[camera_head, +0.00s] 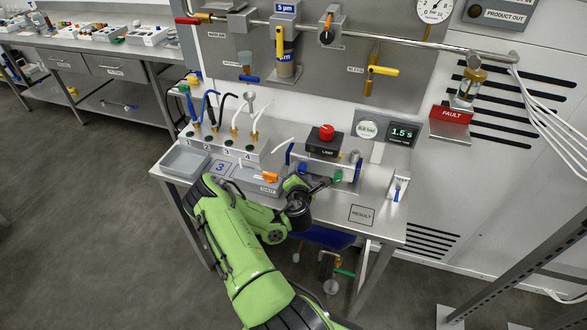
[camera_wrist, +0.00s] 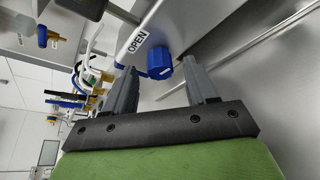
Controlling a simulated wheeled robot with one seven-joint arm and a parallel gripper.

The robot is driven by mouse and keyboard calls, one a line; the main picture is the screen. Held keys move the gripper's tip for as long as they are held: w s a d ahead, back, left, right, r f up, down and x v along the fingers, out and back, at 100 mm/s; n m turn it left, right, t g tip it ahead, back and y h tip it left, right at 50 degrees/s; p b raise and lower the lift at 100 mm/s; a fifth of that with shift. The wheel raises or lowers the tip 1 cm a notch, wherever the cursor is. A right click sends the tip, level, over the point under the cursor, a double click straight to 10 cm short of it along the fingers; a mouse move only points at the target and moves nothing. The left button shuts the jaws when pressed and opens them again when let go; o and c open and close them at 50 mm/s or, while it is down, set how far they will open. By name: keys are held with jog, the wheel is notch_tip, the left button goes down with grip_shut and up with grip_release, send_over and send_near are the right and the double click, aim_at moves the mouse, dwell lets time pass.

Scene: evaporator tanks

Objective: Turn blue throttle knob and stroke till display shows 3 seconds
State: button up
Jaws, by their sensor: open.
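The blue throttle knob (camera_wrist: 160,64) shows in the wrist view, ribbed, beside a white strip marked OPEN. My gripper (camera_wrist: 158,78) is open, with one grey finger on each side of the knob. I cannot tell whether the fingers touch it. In the head view my gripper (camera_head: 318,186) is low at the front of the cylinder unit (camera_head: 318,170) on the bench. The timer display (camera_head: 402,133) behind the bench reads 1.5 s.
A black box with a red button (camera_head: 326,133) stands behind the cylinder unit. Left of my gripper are a grey tray (camera_head: 186,162) and a numbered connector block (camera_head: 222,147) with hoses. Bare bench with a RESULT square (camera_head: 362,214) lies to the right. A red FAULT sign (camera_head: 451,115) is beyond.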

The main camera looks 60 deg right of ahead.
jog(key=shift+d, duration=0.2)
jog(key=shift+s+a+r, duration=0.15)
jog(key=shift+s, duration=0.05)
jog(key=shift+c, duration=0.5)
jog(key=shift+w, duration=0.1)
jog(key=c, duration=1)
jog(key=shift+o, duration=0.2)
jog(key=shift+r+p, duration=0.1)
jog(key=shift+p, duration=0.45)
